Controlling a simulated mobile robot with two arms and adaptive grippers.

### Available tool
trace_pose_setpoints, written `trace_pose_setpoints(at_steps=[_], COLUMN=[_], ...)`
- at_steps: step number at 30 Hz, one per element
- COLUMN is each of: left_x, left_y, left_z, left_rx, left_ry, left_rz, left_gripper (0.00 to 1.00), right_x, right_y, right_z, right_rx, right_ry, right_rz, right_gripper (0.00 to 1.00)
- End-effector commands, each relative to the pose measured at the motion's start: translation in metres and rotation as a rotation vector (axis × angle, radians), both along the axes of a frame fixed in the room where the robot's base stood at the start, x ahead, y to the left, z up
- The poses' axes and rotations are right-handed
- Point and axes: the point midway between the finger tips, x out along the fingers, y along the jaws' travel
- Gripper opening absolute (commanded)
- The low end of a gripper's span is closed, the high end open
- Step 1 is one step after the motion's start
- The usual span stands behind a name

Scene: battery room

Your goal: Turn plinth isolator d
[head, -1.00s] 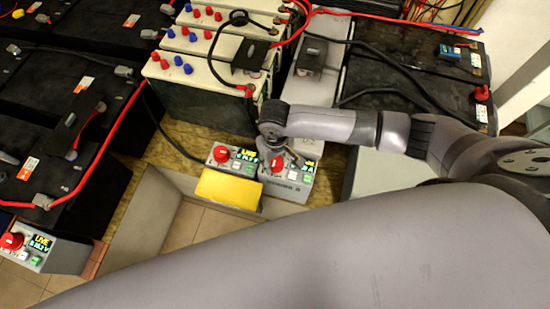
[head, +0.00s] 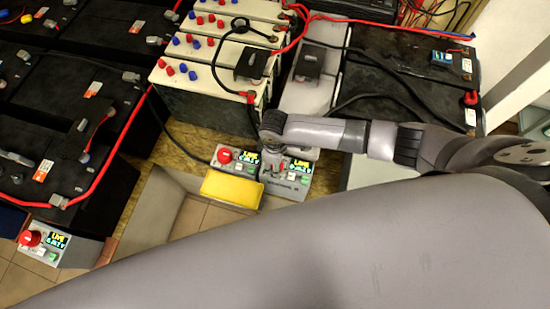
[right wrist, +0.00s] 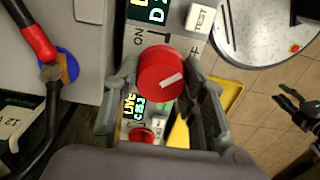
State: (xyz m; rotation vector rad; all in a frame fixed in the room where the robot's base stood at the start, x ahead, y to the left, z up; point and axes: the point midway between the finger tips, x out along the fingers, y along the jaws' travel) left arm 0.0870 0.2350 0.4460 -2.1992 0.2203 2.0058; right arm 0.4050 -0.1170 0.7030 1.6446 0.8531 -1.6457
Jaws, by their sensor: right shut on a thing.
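Plinth isolator d is the grey box (head: 287,188) at the right of a pair, its display (head: 299,164) lit with LIVE. Its red knob (right wrist: 162,70) shows large in the right wrist view, with a slanting white mark between the ON and OFF lettering. My right gripper (head: 272,172) comes down over this box and hides the knob in the head view. In the right wrist view its fingers (right wrist: 162,90) are shut on the knob from both sides. A dark pronged shape at that view's right edge looks like my left gripper (right wrist: 287,103), fingers apart.
The neighbouring isolator's red knob (head: 224,155) is close on the left, with a yellow block (head: 231,188) in front. Another isolator (head: 60,248) stands at lower left. Batteries (head: 205,105) and loose cables crowd behind. A white TEST button (right wrist: 200,18) sits near the held knob.

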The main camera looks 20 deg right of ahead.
Motion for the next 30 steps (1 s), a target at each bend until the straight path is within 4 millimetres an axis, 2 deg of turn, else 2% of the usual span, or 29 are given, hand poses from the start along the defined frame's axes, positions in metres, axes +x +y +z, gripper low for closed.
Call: trace_pose_setpoints(at_steps=[6, 18, 30], left_x=[-0.001, -0.001, -0.001], left_y=[0.000, 0.000, 0.000], left_z=[0.011, 0.020, 0.023], left_rx=[0.000, 0.000, 0.000], left_ry=[0.001, 0.001, 0.001], left_rz=[0.000, 0.000, 0.000], left_gripper=[0.29, 0.29, 0.29], right_x=[0.000, 0.000, -0.001], right_y=[0.001, 0.001, 0.001], right_z=[0.002, 0.001, 0.000], right_rx=[0.001, 0.002, 0.003], right_ry=[0.000, 0.000, 0.001], right_rz=[0.207, 0.564, 0.777], right_gripper=[0.11, 0.11, 0.11])
